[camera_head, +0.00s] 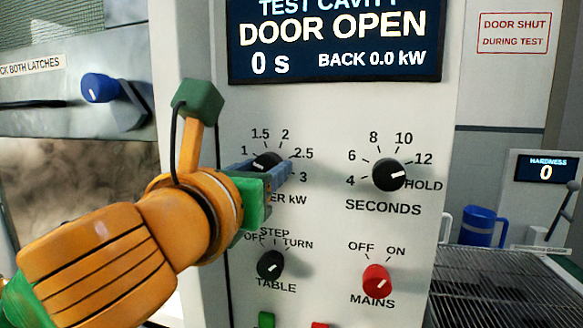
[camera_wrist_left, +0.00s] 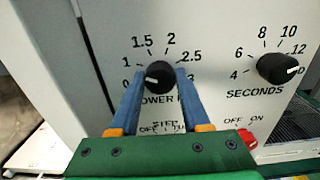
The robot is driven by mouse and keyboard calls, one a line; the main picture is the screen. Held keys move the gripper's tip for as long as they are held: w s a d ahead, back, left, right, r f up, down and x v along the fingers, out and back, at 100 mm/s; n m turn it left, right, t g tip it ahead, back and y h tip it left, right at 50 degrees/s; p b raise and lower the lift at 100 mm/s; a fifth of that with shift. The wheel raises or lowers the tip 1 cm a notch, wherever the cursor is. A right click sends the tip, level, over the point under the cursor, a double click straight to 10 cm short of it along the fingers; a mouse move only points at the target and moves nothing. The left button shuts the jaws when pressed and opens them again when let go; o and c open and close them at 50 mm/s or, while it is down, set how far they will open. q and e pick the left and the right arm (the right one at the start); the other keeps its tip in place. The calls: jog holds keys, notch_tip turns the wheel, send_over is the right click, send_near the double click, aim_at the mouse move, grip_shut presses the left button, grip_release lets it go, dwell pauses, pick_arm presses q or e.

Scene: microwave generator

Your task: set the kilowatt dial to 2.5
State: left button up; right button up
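The kilowatt dial is a black round knob (camera_head: 267,159) above the "POWER kW" label, largely hidden by my gripper in the head view. In the left wrist view the dial (camera_wrist_left: 159,76) shows whole, with its white mark on the left side, pointing toward the low end of the scale. The 2.5 label (camera_head: 303,153) is at the upper right of the dial. My left gripper (camera_head: 270,171) is at the dial. In the wrist view its two blue fingers (camera_wrist_left: 160,74) stand on either side of the knob, apparently with narrow gaps. My right gripper is not in view.
The seconds dial (camera_head: 389,174) is close to the right. The table dial (camera_head: 270,265) and red mains dial (camera_head: 376,280) are below. A display (camera_head: 335,40) above reads "DOOR OPEN", 0 s. A blue knob (camera_head: 100,88) sits at the upper left.

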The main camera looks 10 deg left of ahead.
pick_arm(q)
grip_shut()
